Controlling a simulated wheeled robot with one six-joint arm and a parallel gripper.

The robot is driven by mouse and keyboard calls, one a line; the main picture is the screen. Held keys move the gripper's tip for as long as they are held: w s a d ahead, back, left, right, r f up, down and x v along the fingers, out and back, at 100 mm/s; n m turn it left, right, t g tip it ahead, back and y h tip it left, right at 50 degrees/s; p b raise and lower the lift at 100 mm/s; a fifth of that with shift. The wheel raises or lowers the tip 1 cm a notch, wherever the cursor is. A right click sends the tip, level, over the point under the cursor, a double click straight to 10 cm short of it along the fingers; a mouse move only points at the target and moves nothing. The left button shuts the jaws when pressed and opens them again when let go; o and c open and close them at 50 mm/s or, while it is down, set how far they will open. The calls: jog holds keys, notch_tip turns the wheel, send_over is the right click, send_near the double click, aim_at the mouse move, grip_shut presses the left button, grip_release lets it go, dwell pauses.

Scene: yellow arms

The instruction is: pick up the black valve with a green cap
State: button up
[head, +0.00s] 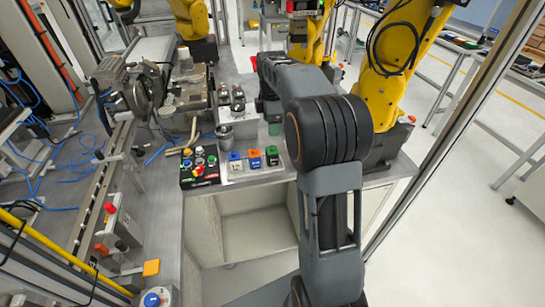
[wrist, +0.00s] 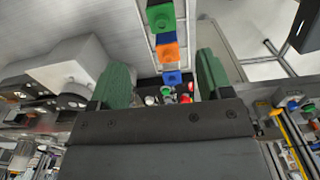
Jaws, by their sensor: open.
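The green-capped piece (head: 272,156) stands at the right end of a short row on the bench in the head view. Its cap is square and bright green; little of its body shows. In the wrist view it is at the top (wrist: 160,16), beyond the orange and blue pieces. My gripper (wrist: 163,62) is open and empty, its two green fingers spread wide. In the head view my gripper (head: 270,115) is partly hidden by my arm and appears behind the row. The fingers are apart from the green-capped piece.
Beside it are an orange-capped piece (head: 254,158) and a blue-capped piece (head: 235,162). A black button box (head: 199,167) lies left of them. A metal cup (head: 224,134) stands behind. Yellow robot arms (head: 398,50) rise at the back right.

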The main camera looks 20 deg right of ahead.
aim_at(272, 149)
notch_tip(272, 149, down, 8)
jog(key=shift+r, duration=0.25)
jog(key=shift+s+f, duration=0.15)
jog(key=shift+f, duration=2.6)
jog(key=shift+c, duration=0.4)
jog(key=c, duration=1)
jog(key=shift+o, duration=0.2)
